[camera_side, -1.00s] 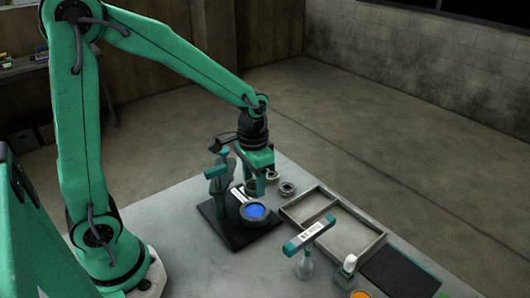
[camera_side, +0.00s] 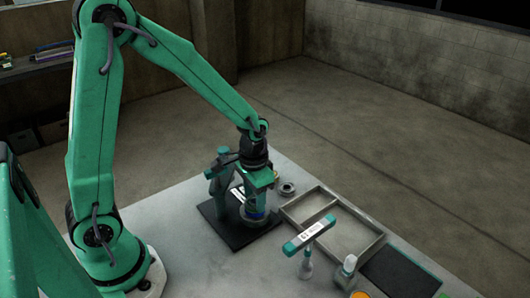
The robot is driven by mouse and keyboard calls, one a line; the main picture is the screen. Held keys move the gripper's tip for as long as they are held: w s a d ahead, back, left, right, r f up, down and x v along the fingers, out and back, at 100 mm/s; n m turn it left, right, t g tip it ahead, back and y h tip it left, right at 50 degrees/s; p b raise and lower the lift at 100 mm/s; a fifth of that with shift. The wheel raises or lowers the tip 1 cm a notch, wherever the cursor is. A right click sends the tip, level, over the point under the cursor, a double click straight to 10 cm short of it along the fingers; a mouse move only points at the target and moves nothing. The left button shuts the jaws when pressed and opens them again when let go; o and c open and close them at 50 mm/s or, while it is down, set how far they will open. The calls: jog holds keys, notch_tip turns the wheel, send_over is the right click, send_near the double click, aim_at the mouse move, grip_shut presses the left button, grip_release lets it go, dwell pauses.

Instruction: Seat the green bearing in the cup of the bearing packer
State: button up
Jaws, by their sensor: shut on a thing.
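The bearing packer stands on a black base plate (camera_side: 226,232) with a green upright (camera_side: 219,178) at its left. Its cup (camera_side: 262,222) is a grey round holder with a sliver of blue showing inside. My gripper (camera_side: 256,206) points straight down over the cup and is shut on the green bearing, which is mostly hidden by the fingers. The bearing is right over or at the cup mouth; I cannot tell whether it touches it.
Another ring-shaped bearing (camera_side: 287,188) lies on the table behind the cup to the right. A divided grey tray (camera_side: 372,250) is to the right.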

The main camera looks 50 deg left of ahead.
jog(key=shift+f, duration=0.85)
dwell(0.8)
jog(key=o, duration=1.3)
jog(key=shift+r, duration=0.1)
jog(key=shift+r, duration=3.45)
notch_tip(320, 180, up, 4)
jog(key=shift+f, duration=0.1)
